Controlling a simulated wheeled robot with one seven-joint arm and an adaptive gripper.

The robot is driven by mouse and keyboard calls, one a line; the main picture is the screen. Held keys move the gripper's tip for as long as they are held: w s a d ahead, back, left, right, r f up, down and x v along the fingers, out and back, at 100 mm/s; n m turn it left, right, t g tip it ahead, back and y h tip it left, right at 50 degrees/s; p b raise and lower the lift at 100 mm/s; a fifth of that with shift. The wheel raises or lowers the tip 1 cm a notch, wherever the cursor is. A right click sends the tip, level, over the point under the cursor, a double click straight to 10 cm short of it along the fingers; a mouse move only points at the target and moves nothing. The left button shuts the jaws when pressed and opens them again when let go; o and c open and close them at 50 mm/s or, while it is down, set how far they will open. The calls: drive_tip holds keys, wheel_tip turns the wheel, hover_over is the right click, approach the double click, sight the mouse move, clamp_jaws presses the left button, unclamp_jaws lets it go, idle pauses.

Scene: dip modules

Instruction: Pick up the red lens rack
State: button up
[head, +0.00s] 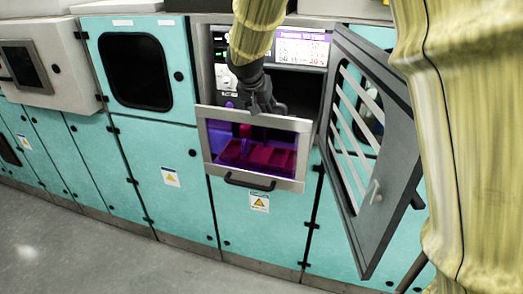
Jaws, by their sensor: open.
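The red lens rack (262,158) shows through the glass front of a bath compartment (300,124), lit purple and magenta. A darker upright part stands at its left side; I cannot tell if it is a handle. My gripper (262,110) is dark and points down at the compartment's top edge, above the rack. It is open, and nothing shows between its fingers. The lower ends of the fingers are hard to make out against the frame and the dark interior. No contact with the rack is visible.
A grey slatted door (375,150) hangs open on the right. Behind the gripper is a dark recess with a lit screen (303,47) above. Teal cabinets (170,150) line the left. The compartment has a black handle (250,182) in front. The grey floor (90,240) is clear.

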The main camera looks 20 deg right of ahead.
drive_tip(key=shift+w+f, duration=0.1)
drive_tip(key=shift+f, duration=0.05)
drive_tip(key=shift+c, duration=0.2)
clamp_jaws()
